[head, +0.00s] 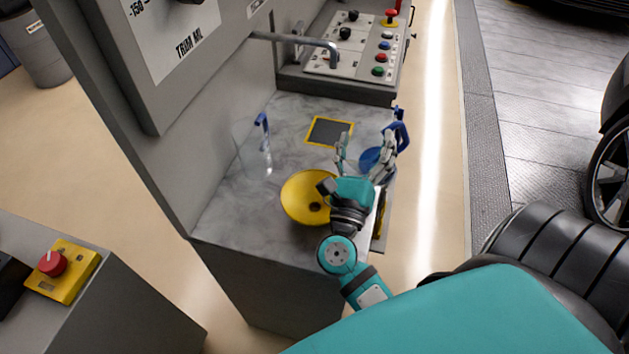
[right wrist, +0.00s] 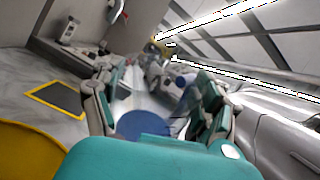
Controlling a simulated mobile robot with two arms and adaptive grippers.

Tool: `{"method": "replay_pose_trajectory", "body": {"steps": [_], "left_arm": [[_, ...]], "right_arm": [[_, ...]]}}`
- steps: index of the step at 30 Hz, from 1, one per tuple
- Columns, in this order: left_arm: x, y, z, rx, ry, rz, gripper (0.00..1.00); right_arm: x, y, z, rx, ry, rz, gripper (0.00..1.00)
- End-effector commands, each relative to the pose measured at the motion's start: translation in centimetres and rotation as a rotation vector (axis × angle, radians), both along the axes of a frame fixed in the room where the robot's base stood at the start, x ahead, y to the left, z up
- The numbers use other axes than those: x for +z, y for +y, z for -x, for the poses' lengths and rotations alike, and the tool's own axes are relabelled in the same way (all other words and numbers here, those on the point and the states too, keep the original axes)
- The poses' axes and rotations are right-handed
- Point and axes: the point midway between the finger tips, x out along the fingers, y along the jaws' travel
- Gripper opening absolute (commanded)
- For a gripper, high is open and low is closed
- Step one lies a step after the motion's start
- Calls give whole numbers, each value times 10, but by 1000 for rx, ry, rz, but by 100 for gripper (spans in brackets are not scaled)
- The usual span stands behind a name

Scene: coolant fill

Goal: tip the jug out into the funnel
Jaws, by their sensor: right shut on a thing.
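The yellow funnel (head: 296,196) is a wide bowl with a dark hole, on the grey marbled counter near its front. Part of it shows at the lower left in the right wrist view (right wrist: 25,150). My right gripper (head: 364,152) is just right of and beyond the funnel, shut on a clear jug with blue parts. The jug's blue handle (head: 400,132) shows beyond the fingers, and a round blue part (right wrist: 140,124) shows between them in the right wrist view. Its clear body is hard to make out, so I cannot tell its exact tilt or any liquid. My left gripper is not in view.
Another clear jug with a blue handle (head: 262,131) stands at the counter's left. A yellow-edged dark pad (head: 330,131) lies behind the funnel. A metal spout (head: 300,39) and a button panel (head: 356,45) are at the back. The counter's right edge is close to my gripper.

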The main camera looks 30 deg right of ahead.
Motion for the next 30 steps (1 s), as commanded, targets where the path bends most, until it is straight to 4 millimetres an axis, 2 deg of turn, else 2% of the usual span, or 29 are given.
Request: {"method": "replay_pose_trajectory", "body": {"steps": [30], "left_arm": [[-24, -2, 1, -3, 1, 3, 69]], "right_arm": [[16, 24, -3, -1, 36, 255, 23]]}}
